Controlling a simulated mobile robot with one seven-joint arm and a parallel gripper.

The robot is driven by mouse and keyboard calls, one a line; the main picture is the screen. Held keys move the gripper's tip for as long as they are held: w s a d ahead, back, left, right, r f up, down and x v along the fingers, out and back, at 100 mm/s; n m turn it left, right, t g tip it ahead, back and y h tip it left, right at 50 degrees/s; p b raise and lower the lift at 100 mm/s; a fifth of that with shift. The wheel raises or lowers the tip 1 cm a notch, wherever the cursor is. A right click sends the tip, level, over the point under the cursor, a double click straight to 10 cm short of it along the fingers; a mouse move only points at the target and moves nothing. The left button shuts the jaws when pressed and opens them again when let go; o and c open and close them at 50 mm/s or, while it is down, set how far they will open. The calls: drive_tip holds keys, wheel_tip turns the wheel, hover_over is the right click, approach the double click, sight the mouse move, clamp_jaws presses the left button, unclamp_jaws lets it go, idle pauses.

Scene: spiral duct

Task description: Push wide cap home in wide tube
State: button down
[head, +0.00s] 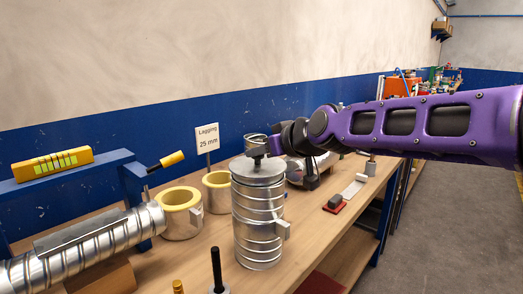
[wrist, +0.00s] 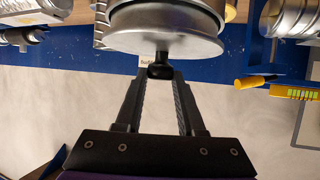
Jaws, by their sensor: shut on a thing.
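The wide tube (head: 260,228) is a ribbed silver spiral duct standing upright on the bench, with a small bracket on its right side. The wide cap (head: 255,169) is a flat grey disc with a dark knob, lying across the tube's top. I cannot tell whether any gap is left under its rim. My gripper (head: 262,153) comes in from the right above the cap. In the wrist view my gripper (wrist: 160,72) is shut on the knob of the wide cap (wrist: 165,47), and the wide tube (wrist: 165,14) shows beyond the disc.
A spiral duct (head: 85,248) lies on the left. Yellow-lined rings (head: 181,222) and a "Lagging 25 mm" sign (head: 207,137) stand behind the tube. A black rod (head: 216,268) stands upright in front. A red-based block (head: 335,203) lies on clear bench to the right.

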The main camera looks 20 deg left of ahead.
drive_tip(key=shift+f+b, duration=0.75)
drive_tip(key=shift+f, duration=0.3)
drive_tip(key=shift+c, duration=2.2)
unclamp_jaws()
drive_tip(key=shift+r, duration=0.1)
drive_tip(key=shift+d, duration=0.1)
drive_tip(key=shift+p+v, duration=0.3)
drive_tip(key=shift+v, duration=0.95)
drive_tip(key=p+v, duration=0.3)
drive_tip(key=v, duration=1.1)
drive_tip(key=shift+s+d+p, duration=0.2)
drive_tip(key=shift+d+p, duration=0.15)
drive_tip(key=shift+r, duration=0.1)
